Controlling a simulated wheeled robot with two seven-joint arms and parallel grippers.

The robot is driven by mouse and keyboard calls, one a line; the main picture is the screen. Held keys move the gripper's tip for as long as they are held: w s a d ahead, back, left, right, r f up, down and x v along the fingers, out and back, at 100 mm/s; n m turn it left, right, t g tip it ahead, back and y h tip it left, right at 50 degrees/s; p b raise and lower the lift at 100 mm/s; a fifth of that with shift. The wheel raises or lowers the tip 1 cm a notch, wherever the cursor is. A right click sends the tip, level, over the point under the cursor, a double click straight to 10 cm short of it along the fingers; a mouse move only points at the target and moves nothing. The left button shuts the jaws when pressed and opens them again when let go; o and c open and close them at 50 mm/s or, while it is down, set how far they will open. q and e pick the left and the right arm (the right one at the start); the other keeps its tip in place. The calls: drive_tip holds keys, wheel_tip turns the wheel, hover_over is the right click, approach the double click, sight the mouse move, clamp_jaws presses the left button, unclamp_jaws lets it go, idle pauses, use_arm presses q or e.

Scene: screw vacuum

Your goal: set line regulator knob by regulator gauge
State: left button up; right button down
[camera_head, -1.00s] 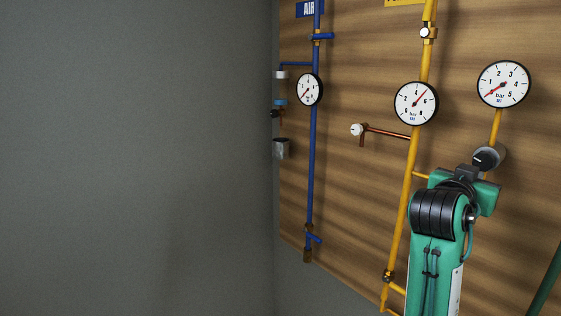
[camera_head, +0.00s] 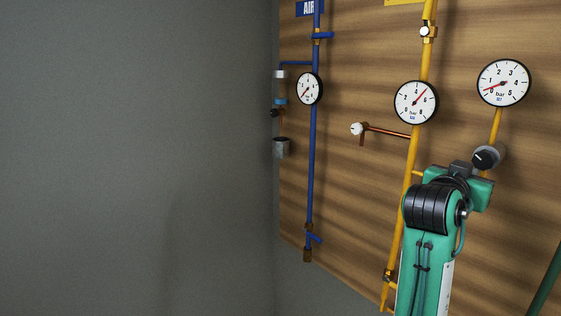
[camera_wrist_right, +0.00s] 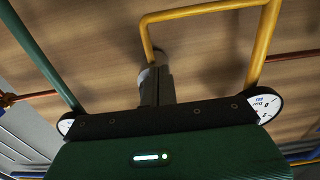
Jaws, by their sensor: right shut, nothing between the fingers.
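The line regulator (camera_head: 489,157), a grey body with a black knob (camera_head: 484,159), sits below the regulator gauge (camera_head: 503,83) on the yellow line. The gauge's red needle points low, a little above the 0 mark. My right gripper (camera_wrist_right: 157,86) is shut and empty. In the wrist view its fingers reach up to the grey regulator body (camera_wrist_right: 147,76) and partly cover it. In the head view my green wrist stands just below and left of the knob and hides the fingers. I cannot tell whether they touch the knob. My left gripper is not in view.
A second gauge (camera_head: 416,103) is on the yellow pipe (camera_head: 409,180), with a copper side tube (camera_head: 388,133) nearby. A blue air pipe (camera_head: 313,170) with its own gauge (camera_head: 309,89) runs farther left. A green bar (camera_head: 546,283) is at lower right. The left side is bare grey wall.

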drive_tip(key=b+v, duration=0.1)
drive_tip(key=v, duration=0.5)
drive_tip(key=shift+a+f, duration=0.15)
drive_tip(key=shift+f, duration=0.15)
drive_tip(key=shift+w, duration=0.1)
